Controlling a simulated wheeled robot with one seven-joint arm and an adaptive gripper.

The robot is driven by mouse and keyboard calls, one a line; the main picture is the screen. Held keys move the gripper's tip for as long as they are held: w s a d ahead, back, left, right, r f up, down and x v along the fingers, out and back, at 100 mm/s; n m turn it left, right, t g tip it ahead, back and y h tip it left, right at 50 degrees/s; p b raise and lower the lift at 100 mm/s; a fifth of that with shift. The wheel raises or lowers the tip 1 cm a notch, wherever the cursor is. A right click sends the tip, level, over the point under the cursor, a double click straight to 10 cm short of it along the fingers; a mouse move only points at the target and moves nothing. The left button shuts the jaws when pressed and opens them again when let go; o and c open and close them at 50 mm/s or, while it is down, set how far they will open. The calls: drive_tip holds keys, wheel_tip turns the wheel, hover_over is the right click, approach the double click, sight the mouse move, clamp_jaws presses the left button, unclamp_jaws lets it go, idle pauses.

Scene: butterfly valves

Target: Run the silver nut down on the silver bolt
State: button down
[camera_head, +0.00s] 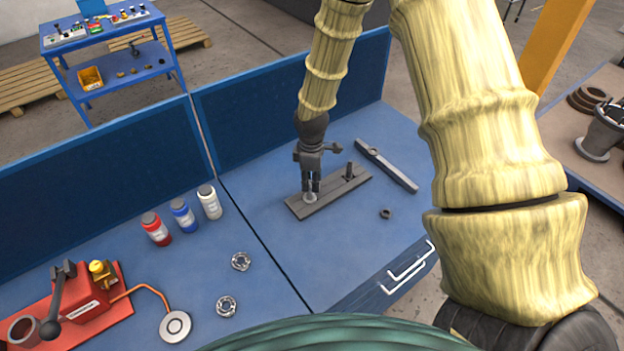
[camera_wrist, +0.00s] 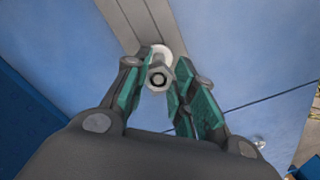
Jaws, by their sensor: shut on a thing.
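My gripper (camera_head: 311,187) points down at the near-left end of a dark grey plate (camera_head: 332,201) on the blue bench. In the wrist view my gripper (camera_wrist: 162,84) has its two green-padded fingers closed on both sides of the silver nut (camera_wrist: 150,81). The tip of the silver bolt (camera_wrist: 158,79) shows in the nut's hole. A pale round flange or washer (camera_wrist: 163,50) shows just beyond it, on the plate. In the head view only a bit of silver (camera_head: 311,198) shows under the fingers. How far down the bolt the nut sits is not clear.
A dark bolt (camera_head: 348,171) stands on the plate's other end. A dark nut (camera_head: 386,213) lies to the right and a long grey bar tool (camera_head: 386,165) behind. Bottles (camera_head: 183,214), two metal rings (camera_head: 241,261) and a red device (camera_head: 85,308) are left. Blue panels (camera_head: 290,100) stand behind.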

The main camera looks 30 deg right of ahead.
drive_tip(key=shift+a+m, duration=0.1)
drive_tip(key=shift+m, duration=0.7)
drive_tip(key=c, duration=1.1)
unclamp_jaws()
drive_tip(key=shift+w+a, duration=0.1)
drive_tip(key=shift+r, duration=0.1)
wheel_tip(320, 180, up, 12)
